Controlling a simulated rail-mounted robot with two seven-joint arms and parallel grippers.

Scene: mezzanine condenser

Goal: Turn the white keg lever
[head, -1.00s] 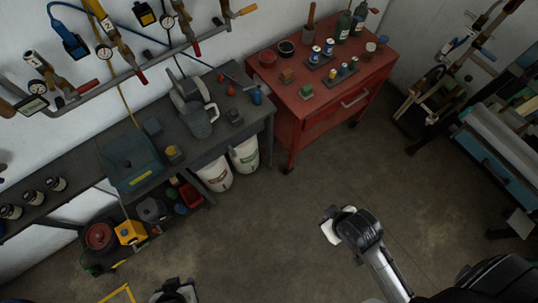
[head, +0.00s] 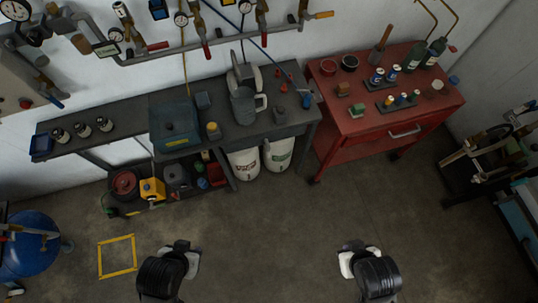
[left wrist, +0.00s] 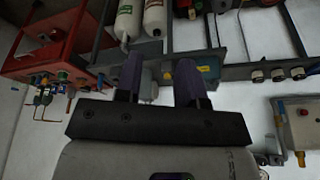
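Two white kegs stand below the dark bench in the head view: a left one with a reddish label (head: 243,163) and a right one with a green label (head: 278,155). They also show at the top of the left wrist view, as one white keg (left wrist: 153,18) and another (left wrist: 127,20). I cannot make out a lever on either. My left gripper (head: 180,249) is in front of the bench, well apart from the kegs. In the left wrist view its fingers (left wrist: 158,80) are apart with nothing gripped. My right gripper (head: 360,254) is over the floor, its fingers unclear.
The dark bench (head: 215,137) carries a grey jug (head: 243,106) and a teal box (head: 174,124). A red cart (head: 345,128) with bottles stands to its right. Pipes with handles run along the wall. A yellow floor frame (head: 117,257) and blue tank (head: 32,243) are at left. The middle floor is clear.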

